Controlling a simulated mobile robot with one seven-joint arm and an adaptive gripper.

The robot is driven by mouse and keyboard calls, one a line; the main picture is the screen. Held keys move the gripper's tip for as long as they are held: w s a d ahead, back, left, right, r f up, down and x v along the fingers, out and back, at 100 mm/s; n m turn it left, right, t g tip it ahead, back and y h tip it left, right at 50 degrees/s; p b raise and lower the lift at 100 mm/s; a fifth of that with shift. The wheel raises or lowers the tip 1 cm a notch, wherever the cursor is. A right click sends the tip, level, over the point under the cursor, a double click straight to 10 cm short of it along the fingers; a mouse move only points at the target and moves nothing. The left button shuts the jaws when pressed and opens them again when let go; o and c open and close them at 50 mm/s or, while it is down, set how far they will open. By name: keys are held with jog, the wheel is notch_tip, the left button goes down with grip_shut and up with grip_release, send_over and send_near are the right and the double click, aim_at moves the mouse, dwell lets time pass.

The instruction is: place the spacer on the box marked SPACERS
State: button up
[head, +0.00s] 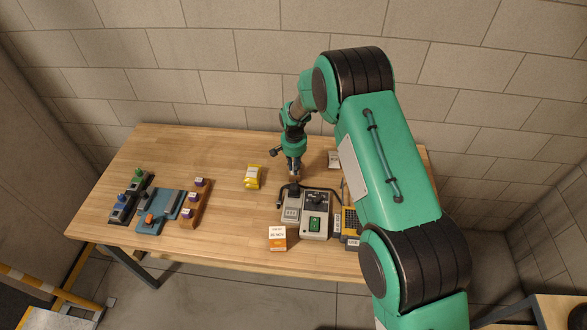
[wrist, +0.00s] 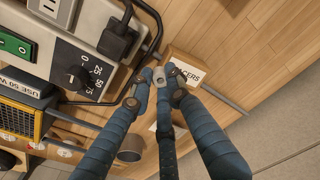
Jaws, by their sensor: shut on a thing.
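My gripper (wrist: 160,83) is shut on the spacer (wrist: 160,76), a small light-grey metal piece with a hole, held between the fingertips. The box marked SPACERS (wrist: 189,71) is wooden with a white label, part of whose lettering is hidden by the gripper. In the wrist view the spacer shows over the left part of this box; I cannot tell whether they touch. In the head view my gripper (head: 294,173) points down behind the grey units, and the spacer is too small to make out.
Grey units (head: 315,212) with a dial, switch and black cord stand close beside the gripper. A yellow-black device (head: 350,224) and an orange-white box (head: 277,237) are near. A yellow pack (head: 253,176) stands left.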

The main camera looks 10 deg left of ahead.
jog(key=shift+w+a, duration=0.3)
jog(key=shift+w, duration=0.4)
jog(key=shift+w, duration=0.1)
jog(key=shift+w+a+f, duration=0.1)
jog(key=shift+w, duration=0.1)
jog(key=shift+f+p, duration=0.45)
jog(key=shift+f, duration=1.25)
jog(key=shift+f, duration=0.15)
jog(key=o, duration=0.8)
